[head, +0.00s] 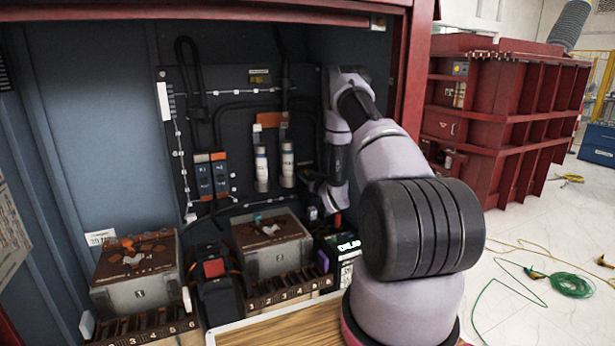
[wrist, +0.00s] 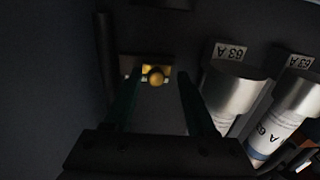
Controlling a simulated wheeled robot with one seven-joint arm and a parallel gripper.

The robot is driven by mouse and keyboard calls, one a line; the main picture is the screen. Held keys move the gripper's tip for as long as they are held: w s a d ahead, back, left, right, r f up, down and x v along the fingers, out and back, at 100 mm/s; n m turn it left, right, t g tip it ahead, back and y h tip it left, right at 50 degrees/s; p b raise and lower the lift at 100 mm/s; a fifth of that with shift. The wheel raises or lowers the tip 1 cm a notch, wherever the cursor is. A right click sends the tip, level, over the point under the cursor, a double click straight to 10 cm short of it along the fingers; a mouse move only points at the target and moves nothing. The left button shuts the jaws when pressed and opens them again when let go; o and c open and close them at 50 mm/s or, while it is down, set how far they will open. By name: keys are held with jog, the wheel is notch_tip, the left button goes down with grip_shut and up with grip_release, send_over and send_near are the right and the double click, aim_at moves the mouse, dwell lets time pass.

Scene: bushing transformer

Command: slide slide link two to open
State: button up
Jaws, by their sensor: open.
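In the wrist view, a small brass link with a round knob (wrist: 154,75) sits on a dark panel. My gripper (wrist: 158,108) is open, its two dark fingers apart on either side below the knob, with nothing held between them. I cannot tell whether the fingertips touch the link. No number on it is readable, so I cannot tell if it is link two. In the head view, my arm reaches into the cabinet's right side. My arm hides the link there, and the fingers are not clear.
Two fuses marked 63 A (wrist: 232,95) (wrist: 287,105) stand close to the right finger in the wrist view. In the head view, metal boxes (head: 138,275) (head: 272,245) and numbered strips (head: 290,290) fill the cabinet floor. A wooden board (head: 280,330) lies in front.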

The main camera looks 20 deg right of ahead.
jog(key=s, duration=1)
jog(key=shift+s+d, duration=0.15)
jog(key=shift+s, duration=0.15)
jog(key=shift+s, duration=0.15)
